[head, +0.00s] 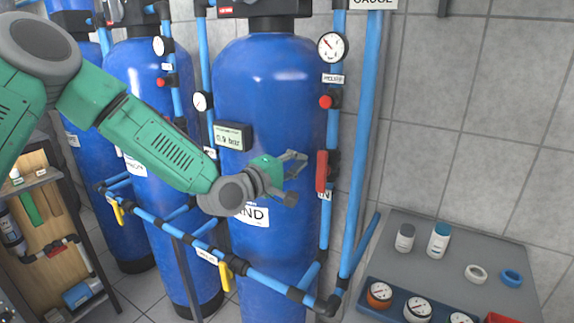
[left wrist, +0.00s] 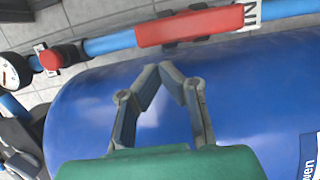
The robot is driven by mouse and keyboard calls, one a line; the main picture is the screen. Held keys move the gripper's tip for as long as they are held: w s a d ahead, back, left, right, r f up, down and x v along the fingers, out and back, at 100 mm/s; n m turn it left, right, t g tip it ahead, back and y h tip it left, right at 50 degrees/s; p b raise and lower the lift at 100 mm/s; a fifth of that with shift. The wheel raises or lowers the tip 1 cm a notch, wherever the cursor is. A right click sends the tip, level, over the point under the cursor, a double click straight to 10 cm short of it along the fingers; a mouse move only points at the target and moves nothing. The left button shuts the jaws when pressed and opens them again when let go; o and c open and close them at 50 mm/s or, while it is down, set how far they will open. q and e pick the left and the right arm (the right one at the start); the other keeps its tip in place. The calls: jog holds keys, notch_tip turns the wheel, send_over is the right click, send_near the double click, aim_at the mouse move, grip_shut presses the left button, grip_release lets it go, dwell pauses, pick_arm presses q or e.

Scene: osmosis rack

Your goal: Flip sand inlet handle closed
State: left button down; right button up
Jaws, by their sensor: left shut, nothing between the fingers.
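The red sand inlet handle (head: 321,171) is on the vertical blue pipe to the right of the large blue sand tank (head: 270,80). It stands upright, in line with the pipe, just above a partly hidden label ending in "IN". In the left wrist view the red handle (left wrist: 190,26) lies along the pipe across the top. My left gripper (head: 298,172) is shut and empty, in front of the tank and just left of the handle. Its fingertips (left wrist: 168,70) meet below the handle in the wrist view, with a visible gap. My right gripper is not in view.
A pressure gauge (head: 332,46) and red knob (head: 326,102) sit above the handle on the same pipe. A horizontal blue pipe with a yellow handle (head: 226,277) runs below my arm. A grey table (head: 465,249) with bottles, rings and gauges stands at right.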

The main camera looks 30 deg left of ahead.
pick_arm(q)
jog(key=shift+x, duration=1.6)
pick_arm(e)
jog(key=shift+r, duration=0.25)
